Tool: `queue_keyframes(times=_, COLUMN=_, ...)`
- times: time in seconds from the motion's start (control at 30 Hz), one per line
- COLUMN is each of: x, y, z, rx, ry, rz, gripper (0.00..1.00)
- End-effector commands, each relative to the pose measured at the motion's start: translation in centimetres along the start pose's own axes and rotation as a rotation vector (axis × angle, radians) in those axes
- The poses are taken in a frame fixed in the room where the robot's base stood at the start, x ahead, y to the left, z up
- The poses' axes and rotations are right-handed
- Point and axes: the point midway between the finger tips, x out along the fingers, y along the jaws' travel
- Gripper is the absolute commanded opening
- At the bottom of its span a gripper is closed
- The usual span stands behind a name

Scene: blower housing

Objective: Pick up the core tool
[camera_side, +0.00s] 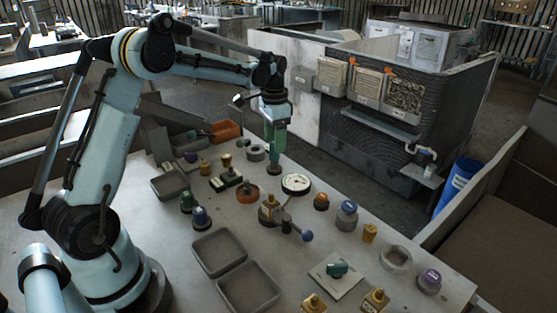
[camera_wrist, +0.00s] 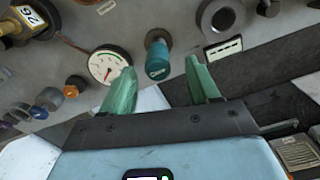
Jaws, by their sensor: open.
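The core tool (camera_wrist: 157,58) is a teal cylinder with a white "Core" label, standing on the table in the wrist view. In the side view its dark round base (camera_side: 274,169) shows under my gripper (camera_side: 275,150), and its upper part is hard to tell from the green fingers. In the wrist view the two green fingers of my gripper (camera_wrist: 160,68) are wide apart. The tool appears in the gap between the fingertips, with clear space on both sides. The fingers do not visibly touch it.
A round white gauge (camera_wrist: 107,66) stands close to the tool on one side, and a grey ring (camera_wrist: 220,18) and a small white-marked block (camera_wrist: 222,47) on the other. A blue-knobbed lever (camera_side: 306,236) and two empty trays (camera_side: 204,264) lie nearer the front.

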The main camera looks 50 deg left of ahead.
Motion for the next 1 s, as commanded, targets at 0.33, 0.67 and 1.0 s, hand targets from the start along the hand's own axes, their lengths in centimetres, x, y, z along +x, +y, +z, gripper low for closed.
queue_keyframes(times=0.33, x=3.7, y=0.2, z=0.0, rx=0.0, ry=0.001, rz=-0.001, gripper=0.61)
queue_keyframes(times=0.67, x=3.7, y=0.2, z=0.0, rx=-0.001, ry=0.001, rz=-0.001, gripper=0.42)
queue_keyframes(times=1.0, x=3.7, y=0.2, z=0.0, rx=-0.001, ry=0.001, rz=-0.001, gripper=0.0)
